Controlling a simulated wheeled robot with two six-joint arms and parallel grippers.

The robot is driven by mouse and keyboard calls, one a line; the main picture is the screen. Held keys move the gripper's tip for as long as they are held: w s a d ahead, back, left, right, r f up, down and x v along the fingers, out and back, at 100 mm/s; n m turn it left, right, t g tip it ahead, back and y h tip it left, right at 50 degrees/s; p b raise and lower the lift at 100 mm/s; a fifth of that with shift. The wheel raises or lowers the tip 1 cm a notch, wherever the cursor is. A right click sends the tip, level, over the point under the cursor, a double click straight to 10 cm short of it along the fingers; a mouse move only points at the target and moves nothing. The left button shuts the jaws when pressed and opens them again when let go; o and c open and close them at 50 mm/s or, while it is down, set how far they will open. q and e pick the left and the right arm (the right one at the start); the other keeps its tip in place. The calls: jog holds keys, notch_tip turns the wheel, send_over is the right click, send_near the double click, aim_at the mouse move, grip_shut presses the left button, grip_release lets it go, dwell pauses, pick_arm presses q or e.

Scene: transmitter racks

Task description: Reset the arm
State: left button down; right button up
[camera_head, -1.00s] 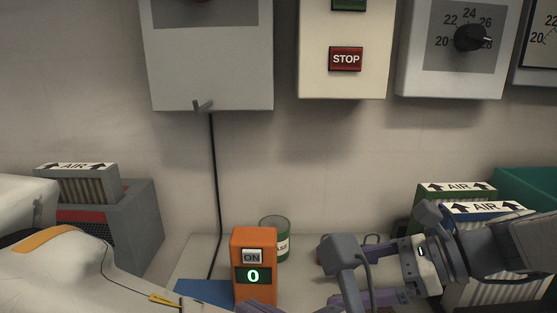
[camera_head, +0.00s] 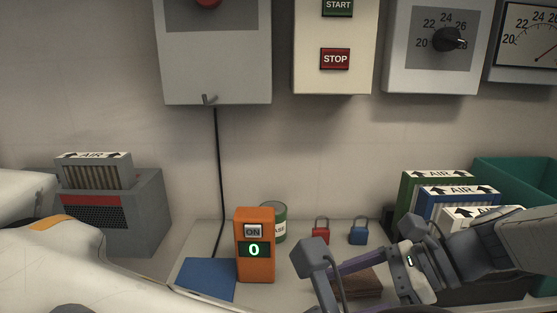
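My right arm comes in from the right. Its gripper (camera_head: 345,280), with purple and grey parts, is low in the picture above the worktop.
An orange meter (camera_head: 254,268) reading 0 stands beside a blue mat (camera_head: 205,278). Behind are a green can (camera_head: 279,232), a red padlock (camera_head: 320,233) and a blue padlock (camera_head: 358,232). AIR filters (camera_head: 437,178) and a green bin (camera_head: 520,175) stand right; a grey filter box (camera_head: 135,215) stands left.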

pick_arm(q)
notch_tip(320, 180, down, 15)
jog(key=s+a+n+g+h, duration=0.25)
jog(key=n+g+h, duration=0.55)
jog(key=n, duration=1.4)
pick_arm(e)
jog(key=s+a+f+n+g+h, duration=0.15)
jog(key=s+f+n+h, duration=0.4)
jog(key=n, duration=0.75)
jog(key=s+a+f+n+g+h, duration=0.1)
jog(key=s+a+f+n+h, duration=0.35)
jog(key=n, duration=0.85)
pick_arm(q)
notch_tip(320, 180, up, 26)
jog(key=d+p, duration=0.1)
jog(key=p, duration=2.5)
jog(key=shift+h, duration=0.3)
pick_arm(e)
notch_tip(320, 180, up, 24)
jog(key=d, duration=0.1)
jog(key=shift+r+n, duration=0.2)
jog(key=shift+n, duration=0.2)
